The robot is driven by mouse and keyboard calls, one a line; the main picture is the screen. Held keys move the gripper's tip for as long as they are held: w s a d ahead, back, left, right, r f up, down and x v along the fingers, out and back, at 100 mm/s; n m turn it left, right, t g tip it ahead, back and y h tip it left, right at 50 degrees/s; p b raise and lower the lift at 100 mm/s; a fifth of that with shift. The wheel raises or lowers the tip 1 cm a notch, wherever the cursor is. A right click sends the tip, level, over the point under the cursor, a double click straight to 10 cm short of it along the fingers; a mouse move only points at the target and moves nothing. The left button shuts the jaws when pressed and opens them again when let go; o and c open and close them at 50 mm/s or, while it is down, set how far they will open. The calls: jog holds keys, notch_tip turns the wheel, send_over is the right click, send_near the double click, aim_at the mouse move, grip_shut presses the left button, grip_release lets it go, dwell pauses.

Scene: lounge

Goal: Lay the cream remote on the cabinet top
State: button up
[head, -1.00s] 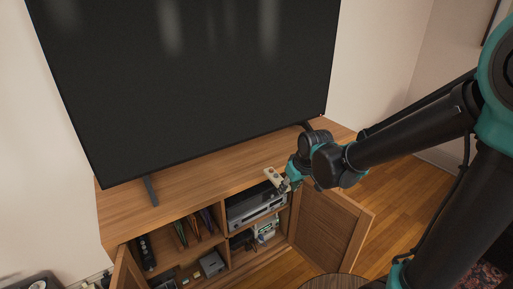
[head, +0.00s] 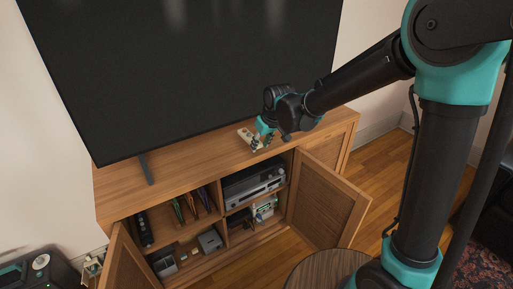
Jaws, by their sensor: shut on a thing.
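The cream remote (head: 247,137) is at my gripper (head: 262,139), over the front part of the wooden cabinet top (head: 190,173). My gripper is shut on the remote, with its teal and dark fingers around the remote's right end. The remote's left end sticks out and shows dark marks. I cannot tell whether the remote touches the cabinet top or hangs just above it.
A large television (head: 190,70) stands on the cabinet on thin feet (head: 147,168). Both cabinet doors (head: 325,196) are open, showing a silver player (head: 254,184) and other items on shelves. A round wooden table (head: 327,270) stands in front. The cabinet top left of the remote is clear.

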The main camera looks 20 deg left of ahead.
jog(key=shift+w+a, duration=0.9)
jog(key=shift+a, duration=0.25)
jog(key=shift+f, duration=1.8)
jog(key=o, duration=1.2)
jog(key=shift+f, duration=0.1)
jog(key=v, duration=1.2)
